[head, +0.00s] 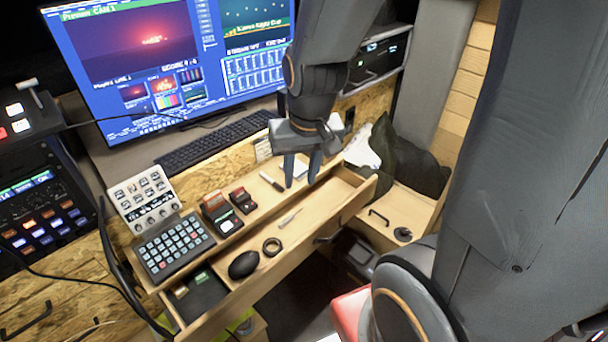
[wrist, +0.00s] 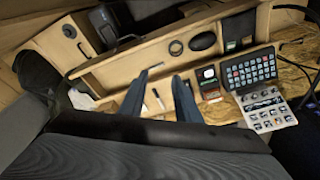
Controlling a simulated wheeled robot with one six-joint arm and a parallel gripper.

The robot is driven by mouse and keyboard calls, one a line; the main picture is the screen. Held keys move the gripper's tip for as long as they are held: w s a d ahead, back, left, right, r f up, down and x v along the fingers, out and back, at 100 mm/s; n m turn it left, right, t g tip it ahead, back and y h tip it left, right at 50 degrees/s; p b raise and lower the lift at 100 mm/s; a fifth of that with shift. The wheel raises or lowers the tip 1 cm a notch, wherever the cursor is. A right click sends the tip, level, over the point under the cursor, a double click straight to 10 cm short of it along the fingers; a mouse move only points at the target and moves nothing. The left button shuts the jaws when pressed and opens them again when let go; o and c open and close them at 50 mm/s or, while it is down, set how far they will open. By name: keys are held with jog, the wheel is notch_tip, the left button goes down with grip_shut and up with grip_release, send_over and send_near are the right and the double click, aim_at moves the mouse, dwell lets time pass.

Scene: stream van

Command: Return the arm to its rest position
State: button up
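My gripper (head: 302,178) hangs from my raised arm, pointing down above the right part of the desk and its open drawer. Its two blue-grey fingers stand apart, and I see nothing held between them. In the wrist view the fingers of my gripper (wrist: 160,76) are also spread, with the desk and drawer beyond. A pen (head: 271,181) lies on the desk just left of the fingers in the head view. My upper arm fills the right side of the head view.
The open drawer (head: 330,205) holds a black mouse (head: 243,265), a black ring (head: 272,246) and a screwdriver-like tool (head: 290,217). A keypad (head: 174,246) and a white control panel (head: 146,197) stand at left. A monitor (head: 160,60) and keyboard (head: 215,140) are behind. A dark bag (head: 410,160) lies at right.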

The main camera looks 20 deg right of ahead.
jog(key=shift+s+d+r+n, duration=0.15)
jog(key=shift+s+d+n, duration=0.1)
jog(key=shift+s+n, duration=0.35)
jog(key=shift+w, duration=0.15)
notch_tip(320, 180, down, 7)
jog(key=g+b, duration=0.1)
jog(key=b, duration=0.5)
dwell(0.3)
